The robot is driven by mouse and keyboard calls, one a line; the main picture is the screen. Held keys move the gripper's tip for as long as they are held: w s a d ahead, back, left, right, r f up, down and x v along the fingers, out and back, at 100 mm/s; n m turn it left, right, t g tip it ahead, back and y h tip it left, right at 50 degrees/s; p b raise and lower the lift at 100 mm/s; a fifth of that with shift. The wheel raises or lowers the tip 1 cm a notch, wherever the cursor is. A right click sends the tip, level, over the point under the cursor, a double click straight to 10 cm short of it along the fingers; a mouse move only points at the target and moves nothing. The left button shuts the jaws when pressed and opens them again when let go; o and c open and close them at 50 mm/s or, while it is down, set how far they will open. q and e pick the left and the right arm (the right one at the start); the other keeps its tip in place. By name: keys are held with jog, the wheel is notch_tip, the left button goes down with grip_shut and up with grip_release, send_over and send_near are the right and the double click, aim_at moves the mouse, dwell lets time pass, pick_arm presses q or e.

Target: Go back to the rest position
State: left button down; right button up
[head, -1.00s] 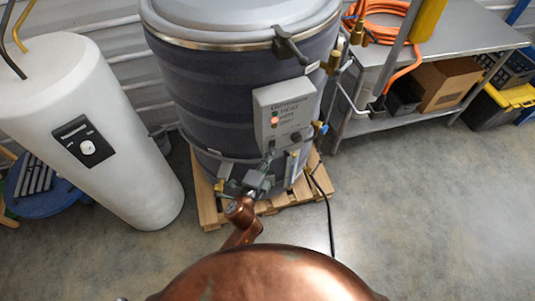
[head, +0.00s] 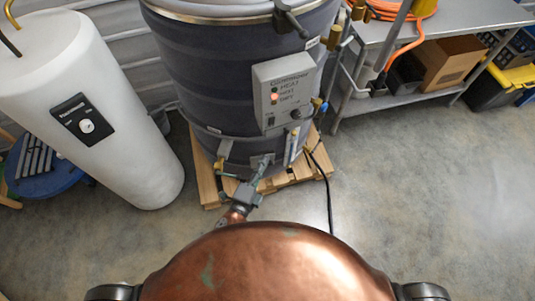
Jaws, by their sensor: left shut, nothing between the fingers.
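My left gripper (head: 258,171) is in front of the lower part of the dark substrate hopper (head: 225,85), pointing away from me. Its fingers are shut with nothing visible between them. They overlap the hopper's lower edge in the picture; I cannot tell whether they touch it. My copper wrist behind it shows just above my rounded copper body, which hides the rest of the arm. My right gripper is not in view.
The hopper, with a grey control box (head: 286,92), stands on a wooden pallet (head: 208,183). A white tank (head: 105,110) is at left, beside a blue stool (head: 45,180). A metal bench (head: 450,35) is at right. The concrete floor (head: 420,190) at right is clear.

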pick_arm(q)
jog(key=shift+s, duration=0.1)
dwell(0.5)
